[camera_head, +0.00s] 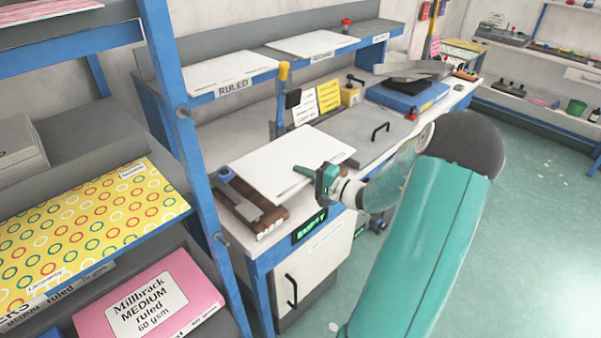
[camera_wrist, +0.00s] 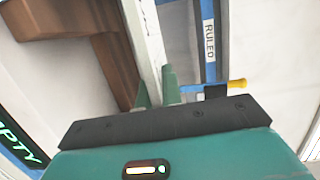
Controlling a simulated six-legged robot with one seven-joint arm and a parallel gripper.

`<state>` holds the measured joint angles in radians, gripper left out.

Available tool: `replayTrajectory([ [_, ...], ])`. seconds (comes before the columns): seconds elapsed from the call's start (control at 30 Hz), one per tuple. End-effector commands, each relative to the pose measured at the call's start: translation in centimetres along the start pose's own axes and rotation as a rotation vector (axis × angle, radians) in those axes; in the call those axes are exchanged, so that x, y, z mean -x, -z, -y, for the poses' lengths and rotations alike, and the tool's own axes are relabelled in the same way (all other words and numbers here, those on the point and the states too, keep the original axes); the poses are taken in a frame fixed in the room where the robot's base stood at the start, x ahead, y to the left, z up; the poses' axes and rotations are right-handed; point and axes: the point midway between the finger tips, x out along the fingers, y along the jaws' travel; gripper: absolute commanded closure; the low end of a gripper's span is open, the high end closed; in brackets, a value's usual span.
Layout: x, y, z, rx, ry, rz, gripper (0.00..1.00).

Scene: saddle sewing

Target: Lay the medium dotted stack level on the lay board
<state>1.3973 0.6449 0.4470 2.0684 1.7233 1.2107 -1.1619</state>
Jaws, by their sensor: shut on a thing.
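My gripper (camera_head: 314,174) is shut on the edge of a flat white stack (camera_head: 285,155). The stack is roughly level above the left part of the bench, and no dots can be made out on it. In the wrist view the stack's thin pale edge (camera_wrist: 145,45) runs up between the two green fingers of my gripper (camera_wrist: 157,88). A brown wooden piece (camera_head: 243,208) shows below the stack's left end, and also in the wrist view (camera_wrist: 65,18). I cannot tell whether the stack touches it. The stack hides much of what lies beneath, and I cannot clearly pick out the lay board.
White stacks lie on the upper shelf, one above a RULED label (camera_head: 233,86). A yellow-topped post (camera_head: 283,90) stands just behind the held stack. A grey plate with a black handle (camera_head: 380,132) lies to its right. An EMPTY sign (camera_head: 309,226) hangs on the bench front.

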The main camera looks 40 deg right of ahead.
Motion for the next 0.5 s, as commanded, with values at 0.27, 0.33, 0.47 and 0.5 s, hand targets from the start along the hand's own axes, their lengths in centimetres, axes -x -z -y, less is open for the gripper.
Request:
replayTrajectory([
  [0.27, 0.1, 0.0, 0.1, 0.002, 0.001, -0.002, 1.00],
  [0.33, 0.3, 0.0, -0.1, 0.001, 0.000, -0.003, 1.00],
  [0.47, 0.3, 0.0, -1.1, -0.001, 0.001, -0.003, 1.00],
  [0.5, 0.3, 0.0, -1.5, -0.002, 0.001, -0.002, 1.00],
])
